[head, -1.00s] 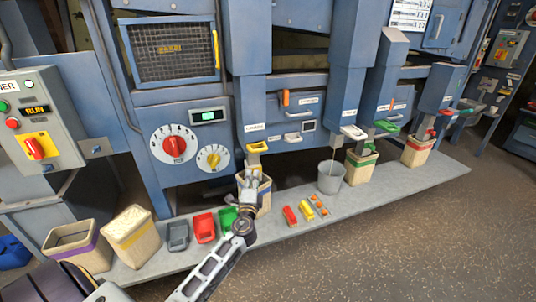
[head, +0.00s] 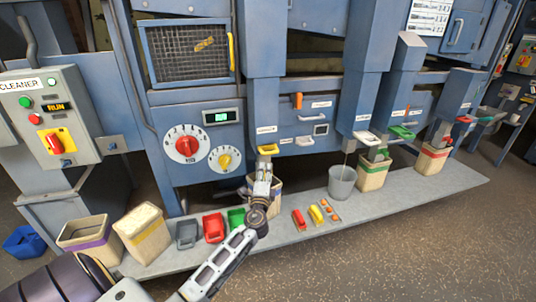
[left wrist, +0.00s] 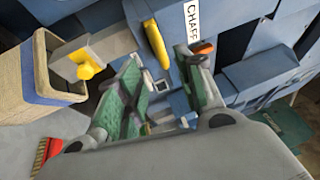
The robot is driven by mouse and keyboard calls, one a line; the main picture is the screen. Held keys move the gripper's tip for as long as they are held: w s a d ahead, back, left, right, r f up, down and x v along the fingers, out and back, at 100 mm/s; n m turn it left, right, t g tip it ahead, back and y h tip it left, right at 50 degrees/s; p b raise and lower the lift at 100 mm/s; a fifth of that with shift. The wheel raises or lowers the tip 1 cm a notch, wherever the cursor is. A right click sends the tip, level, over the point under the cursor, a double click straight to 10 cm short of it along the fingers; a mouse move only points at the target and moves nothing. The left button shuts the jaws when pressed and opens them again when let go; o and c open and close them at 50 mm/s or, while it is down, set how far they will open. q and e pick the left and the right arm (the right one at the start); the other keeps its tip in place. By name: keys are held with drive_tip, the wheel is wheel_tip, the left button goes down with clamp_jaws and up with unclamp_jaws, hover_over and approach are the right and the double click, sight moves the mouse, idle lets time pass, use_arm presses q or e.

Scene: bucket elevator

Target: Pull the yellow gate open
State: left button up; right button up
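The yellow gate (head: 267,150) is a small yellow piece under the leftmost spout of the blue machine. In the left wrist view a yellow bar (left wrist: 157,45) beside the CHAFF label seems to be this gate, just beyond the fingertips. My left gripper (head: 263,174) is just below the gate and in front of a bucket (head: 277,195), which it partly hides. In the left wrist view the fingers of my left gripper (left wrist: 160,62) are apart, with nothing held between them. Whether a finger touches the gate cannot be told. My right gripper is not in view.
Several scoops, including a red one (head: 214,227), stand on the grey ledge (head: 365,208). A grey bucket (head: 341,183) and a green-banded bucket (head: 372,172) stand right. An orange lever (head: 297,101) is on the machine. The floor (head: 400,260) in front is clear.

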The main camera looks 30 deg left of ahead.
sight(268, 154)
use_arm(q)
drive_tip(key=shift+x, duration=5.85)
clamp_jaws()
